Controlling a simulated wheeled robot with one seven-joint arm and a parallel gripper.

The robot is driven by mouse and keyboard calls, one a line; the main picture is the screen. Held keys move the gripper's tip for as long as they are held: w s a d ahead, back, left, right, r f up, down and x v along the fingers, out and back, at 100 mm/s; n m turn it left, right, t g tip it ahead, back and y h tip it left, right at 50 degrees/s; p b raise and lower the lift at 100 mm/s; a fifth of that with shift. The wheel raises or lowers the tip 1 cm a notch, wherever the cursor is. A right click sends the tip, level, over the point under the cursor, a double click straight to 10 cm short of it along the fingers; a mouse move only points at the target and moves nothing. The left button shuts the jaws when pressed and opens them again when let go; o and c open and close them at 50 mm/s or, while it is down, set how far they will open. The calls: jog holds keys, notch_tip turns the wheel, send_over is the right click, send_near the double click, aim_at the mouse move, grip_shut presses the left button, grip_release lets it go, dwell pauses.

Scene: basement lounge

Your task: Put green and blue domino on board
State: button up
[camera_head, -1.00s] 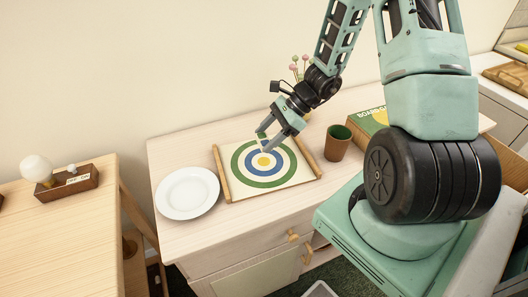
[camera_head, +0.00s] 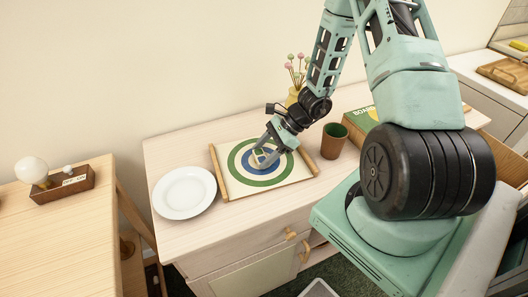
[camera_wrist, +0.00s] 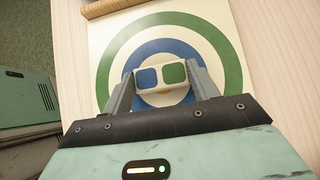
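The domino (camera_wrist: 161,76), with one blue and one green face half, is between the fingers of my gripper (camera_wrist: 160,88) in the wrist view. The fingers touch or nearly touch its two ends, and it looks gripped. The board (camera_wrist: 205,25) is cream with green and blue rings. The domino is over the rings near the middle; whether it touches the surface I cannot tell. In the head view my gripper (camera_head: 262,157) is low over the centre of the board (camera_head: 232,188), and the fingers mostly hide the domino.
A white plate (camera_head: 184,192) lies left of the board. A brown cup (camera_head: 333,141) with a green inside and a green board-game box (camera_head: 362,121) stand to the right. A yellow vase (camera_head: 293,97) with pink flowers is behind. The cabinet top's front strip is clear.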

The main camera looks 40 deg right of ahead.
jog(key=o, duration=0.4)
jog(key=shift+r, duration=0.2)
jog(key=v, duration=1.2)
jog(key=s+a+r+n+g+h, duration=0.1)
jog(key=a+r+n+g, duration=0.25)
jog(key=a+n, duration=0.4)
jog(key=s+a+r+n+g+h, duration=0.15)
jog(key=a+r+n, duration=0.25)
jog(key=a, duration=0.7)
jog(key=s+a+r+n+h, duration=0.1)
jog(key=s+a+r+n, duration=0.1)
jog(key=s+a+n, duration=0.2)
jog(key=s+a+r+n+t+h, duration=0.1)
jog(key=s+a+r+n+h, duration=0.1)
jog(key=s+a+n, duration=0.3)
jog(key=s+a+r+n+h, duration=0.2)
jog(key=s+a+n, duration=0.2)
jog(key=n, duration=0.5)
jog(key=shift+s+a+n+t, duration=0.25)
jog(key=shift+s+t, duration=0.15)
jog(key=shift+s, duration=0.2)
